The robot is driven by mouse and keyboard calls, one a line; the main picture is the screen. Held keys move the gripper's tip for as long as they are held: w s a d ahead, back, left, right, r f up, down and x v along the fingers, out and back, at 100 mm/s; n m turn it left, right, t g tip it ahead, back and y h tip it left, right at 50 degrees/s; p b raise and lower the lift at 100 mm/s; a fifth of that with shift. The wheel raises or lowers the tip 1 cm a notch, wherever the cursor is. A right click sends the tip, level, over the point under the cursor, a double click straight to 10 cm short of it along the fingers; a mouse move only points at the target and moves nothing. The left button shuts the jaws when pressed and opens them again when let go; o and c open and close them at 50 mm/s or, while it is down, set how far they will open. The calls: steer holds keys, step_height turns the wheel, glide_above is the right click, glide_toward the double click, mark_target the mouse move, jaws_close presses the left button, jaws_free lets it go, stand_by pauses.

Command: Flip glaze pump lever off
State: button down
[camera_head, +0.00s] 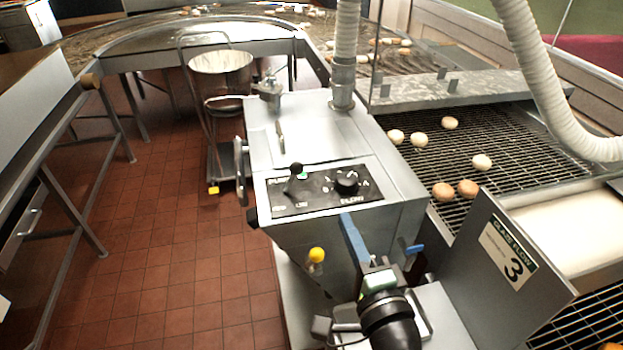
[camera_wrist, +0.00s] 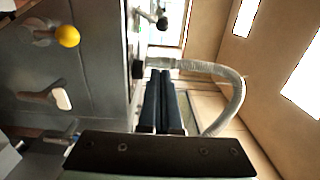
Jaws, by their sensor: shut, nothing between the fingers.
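The glaze pump lever (camera_head: 294,179), with a black ball knob, stands at the left of a black control panel on the grey cabinet. It is roughly upright, leaning slightly right. A small green light shows just behind it. The knob also shows at the top of the wrist view (camera_wrist: 162,22). My gripper (camera_head: 346,218) is just in front of the panel, to the right of and nearer than the lever. In the wrist view its dark fingers (camera_wrist: 159,74) lie together, shut and empty, apart from the knob.
A black dial (camera_head: 347,182) sits right of the lever. A yellow ball knob (camera_head: 316,255) sticks out from the cabinet front, and a blue handle (camera_head: 414,249) lies right of my gripper. The glaze flow sign plate (camera_head: 508,255) stands at right.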

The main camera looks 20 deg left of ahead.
mark_target(300, 168)
steer(key=p+x, duration=0.2)
steer(key=x, duration=0.7)
steer(key=shift+w+a+r, duration=0.1)
steer(key=shift+a+r, duration=0.05)
steer(key=a+p, duration=0.2)
steer(key=a, duration=0.1)
steer(key=shift+w+a, duration=0.1)
steer(key=shift+w, duration=0.25)
steer(key=shift+a, duration=0.4)
steer(key=shift+s+a+r+n+b, duration=0.15)
steer(key=shift+a+n+b, duration=0.15)
steer(key=shift+n, duration=0.3)
steer(key=shift+s+a+r+n+b, duration=0.1)
steer(key=shift+s+a+n+b, duration=0.1)
steer(key=shift+n+b, duration=0.3)
steer(key=shift+s+a+r+n+b, duration=0.2)
steer(key=shift+a+n+b, duration=0.25)
steer(key=shift+n, duration=0.45)
steer(key=shift+s+a+r+n+b, duration=0.1)
steer(key=shift+s+a+n+b, duration=0.3)
steer(key=shift+n, duration=0.5)
steer(key=shift+s+a+n+b, duration=0.3)
steer(key=shift+a+n+b, duration=0.25)
steer(key=shift+n, duration=0.4)
steer(key=shift+s+a+n+b, duration=0.3)
steer(key=shift+a+n+b, duration=0.25)
steer(key=shift+n, duration=0.4)
steer(key=shift+s+n, duration=0.1)
steer(key=shift+n, duration=0.2)
